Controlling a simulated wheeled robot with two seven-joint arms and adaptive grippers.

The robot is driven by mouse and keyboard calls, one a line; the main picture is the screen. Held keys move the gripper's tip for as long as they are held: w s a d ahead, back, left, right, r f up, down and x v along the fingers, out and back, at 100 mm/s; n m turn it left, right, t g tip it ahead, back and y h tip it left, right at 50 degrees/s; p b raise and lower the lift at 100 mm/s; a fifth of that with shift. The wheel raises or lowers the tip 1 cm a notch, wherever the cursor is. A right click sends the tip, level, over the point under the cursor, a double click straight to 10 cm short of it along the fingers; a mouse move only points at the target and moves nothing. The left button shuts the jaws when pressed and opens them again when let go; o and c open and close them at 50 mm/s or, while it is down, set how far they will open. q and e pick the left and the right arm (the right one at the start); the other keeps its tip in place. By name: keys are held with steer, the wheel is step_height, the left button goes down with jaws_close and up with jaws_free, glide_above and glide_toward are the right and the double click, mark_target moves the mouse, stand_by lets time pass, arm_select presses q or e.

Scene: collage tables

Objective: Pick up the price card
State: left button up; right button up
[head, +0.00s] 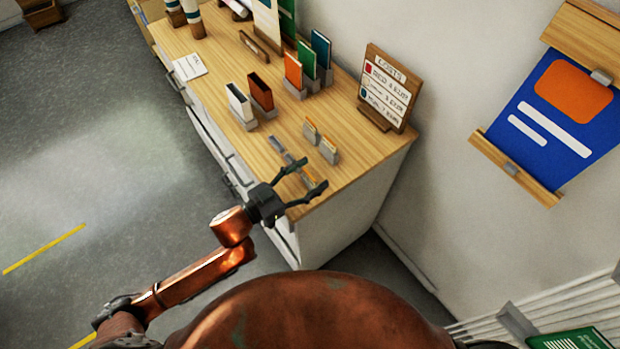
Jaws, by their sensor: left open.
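No label that I can read says "price card", so I cannot tell for sure which thing it is. Small tan cards stand in grey holders near the table's front right: one card (311,127) behind and another card (329,147) in front of it. A further small orange-tan piece (309,178) shows between my left gripper's fingers, partly hidden. My left gripper (312,175) is open over the table's near end, its fingers pointing right toward the card holders. Whether it touches anything is unclear. My right gripper is not in view.
A wooden sign with a written list (388,85) stands at the table's right. White and brown upright items (240,103) and coloured booklets (293,70) stand in holders farther back. A notepad (188,67) lies left. The wood tabletop (355,150) is clear right of the cards.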

arm_select(q)
steer(key=c, duration=0.9)
